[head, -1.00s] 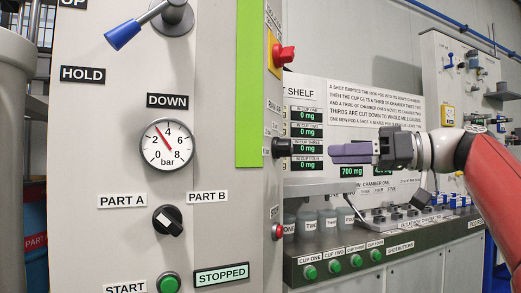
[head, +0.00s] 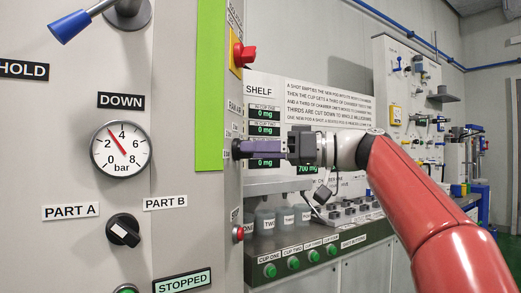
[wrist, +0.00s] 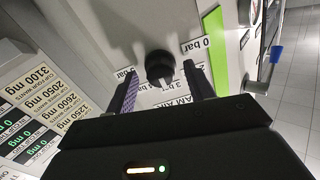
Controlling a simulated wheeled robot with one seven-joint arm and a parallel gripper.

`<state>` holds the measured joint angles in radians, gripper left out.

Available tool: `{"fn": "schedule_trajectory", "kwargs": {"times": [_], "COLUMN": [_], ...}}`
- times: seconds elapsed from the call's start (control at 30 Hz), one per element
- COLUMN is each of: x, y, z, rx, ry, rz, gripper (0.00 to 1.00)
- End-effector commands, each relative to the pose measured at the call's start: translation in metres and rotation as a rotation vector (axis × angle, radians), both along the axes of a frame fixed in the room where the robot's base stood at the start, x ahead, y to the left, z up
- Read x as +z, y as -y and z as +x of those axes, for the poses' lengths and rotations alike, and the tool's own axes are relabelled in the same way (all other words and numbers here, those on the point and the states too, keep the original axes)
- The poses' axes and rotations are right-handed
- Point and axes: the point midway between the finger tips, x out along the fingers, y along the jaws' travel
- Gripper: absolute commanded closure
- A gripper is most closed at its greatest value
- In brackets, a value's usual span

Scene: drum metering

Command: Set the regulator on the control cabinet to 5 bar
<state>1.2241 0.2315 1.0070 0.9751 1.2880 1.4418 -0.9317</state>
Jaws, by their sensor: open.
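The regulator is a black knob on the side wall of the control cabinet (head: 174,215). It shows in the wrist view (wrist: 159,66), with labels reading "0 bar" and "3 bar" around it. In the head view only a dark edge of the knob (head: 235,149) shows. My gripper (head: 243,149) points left at it. In the wrist view its open fingers (wrist: 161,76) lie one on each side of the knob, with gaps visible, so it is not gripped. The gauge (head: 121,149) on the cabinet front has its red needle at about 3 bar.
A red switch (head: 243,55) is above the knob and a red button (head: 238,233) below it. A black selector (head: 123,230) and a blue-handled lever (head: 72,26) are on the front.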

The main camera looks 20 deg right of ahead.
Motion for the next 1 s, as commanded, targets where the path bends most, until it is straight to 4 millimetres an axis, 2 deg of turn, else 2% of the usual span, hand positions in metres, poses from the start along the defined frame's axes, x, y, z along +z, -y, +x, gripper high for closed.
{"fn": "schedule_trajectory", "kwargs": {"times": [0.07, 0.4, 0.73, 1.0], "x": [-0.0001, -0.0001, -0.001, -0.0016], "y": [0.0001, 0.0003, -0.0001, -0.0005], "z": [-0.0001, -0.0002, -0.0002, -0.0005], "rx": [0.0, 0.0, 0.001, 0.002], "ry": [0.0, 0.0, -0.044, -0.201], "rz": [0.0, 0.0, 0.023, 0.103], "gripper": [0.47, 0.91, 0.91, 0.91]}}
